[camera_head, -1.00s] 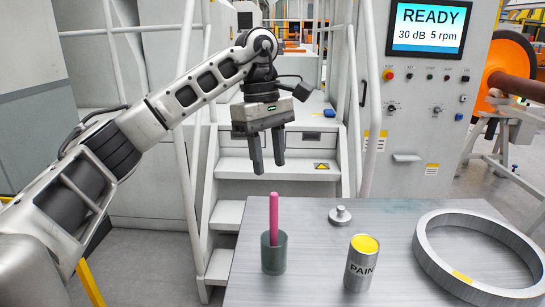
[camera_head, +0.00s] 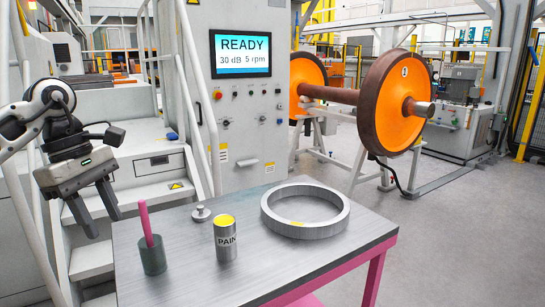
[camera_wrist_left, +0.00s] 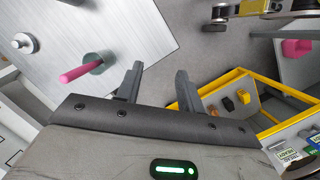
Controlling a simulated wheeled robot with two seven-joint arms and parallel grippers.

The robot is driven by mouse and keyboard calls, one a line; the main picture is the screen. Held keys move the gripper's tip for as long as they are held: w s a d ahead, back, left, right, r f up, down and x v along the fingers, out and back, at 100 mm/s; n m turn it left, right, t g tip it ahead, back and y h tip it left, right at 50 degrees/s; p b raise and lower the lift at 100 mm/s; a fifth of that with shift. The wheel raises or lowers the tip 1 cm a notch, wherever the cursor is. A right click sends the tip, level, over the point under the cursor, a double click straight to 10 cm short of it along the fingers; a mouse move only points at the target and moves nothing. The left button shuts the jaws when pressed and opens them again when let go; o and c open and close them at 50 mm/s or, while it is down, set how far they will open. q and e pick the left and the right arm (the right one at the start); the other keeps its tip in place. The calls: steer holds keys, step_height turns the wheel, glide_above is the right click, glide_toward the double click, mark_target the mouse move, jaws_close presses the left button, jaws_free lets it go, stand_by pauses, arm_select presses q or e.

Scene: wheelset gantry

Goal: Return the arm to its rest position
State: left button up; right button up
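My left gripper (camera_head: 97,212) hangs at the left of the head view with its fingers pointing down. It is left of the table and above the floor by the steps. Its two fingers stand apart with nothing between them. The left wrist view also shows the open fingers (camera_wrist_left: 158,88), with the table edge and floor beyond. My right gripper is not in view.
The metal table (camera_head: 285,262) bears a dark cup (camera_head: 153,261) with a pink stick (camera_head: 145,221), a paint can (camera_head: 226,242), a small metal weight (camera_head: 201,214) and a large ring (camera_head: 337,222). Steps (camera_head: 92,258) stand behind. A wheelset (camera_head: 372,103) stands at back right.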

arm_select(q)
steer(key=w+d+f+h, duration=0.2)
steer(key=w+d+f, duration=0.1)
steer(key=d+f, duration=0.15)
steer(key=s+d+f+n+t+h, duration=0.1)
steer(key=s+d+f+n+h, duration=0.15)
steer(key=d+n+h, duration=0.65)
steer(key=s+d+f+n+h, duration=0.2)
steer(key=s+d+n+h, duration=0.3)
steer(key=d, duration=0.9)
steer(key=w+a+f+n+t+y, duration=0.1)
steer(key=a+f+n+t+y, duration=0.45)
steer(key=n, duration=0.75)
steer(key=a+f+n+t+y, duration=0.25)
steer(key=f+n+t, duration=0.35)
steer(key=n+t, duration=0.65)
steer(key=s+a+f+n+g+y, duration=0.2)
steer(key=s+f+n+g+y, duration=0.2)
steer(key=s+f+n, duration=0.3)
steer(key=s+a+f+n+g+y, duration=0.3)
steer(key=s+f+n+g, duration=0.1)
steer(key=s+f+n, duration=0.3)
step_height(320, 180, down, 2)
steer(key=shift+a+f+n+y, duration=0.25)
steer(key=shift+a+n+y, duration=0.05)
steer(key=shift+n+y, duration=0.1)
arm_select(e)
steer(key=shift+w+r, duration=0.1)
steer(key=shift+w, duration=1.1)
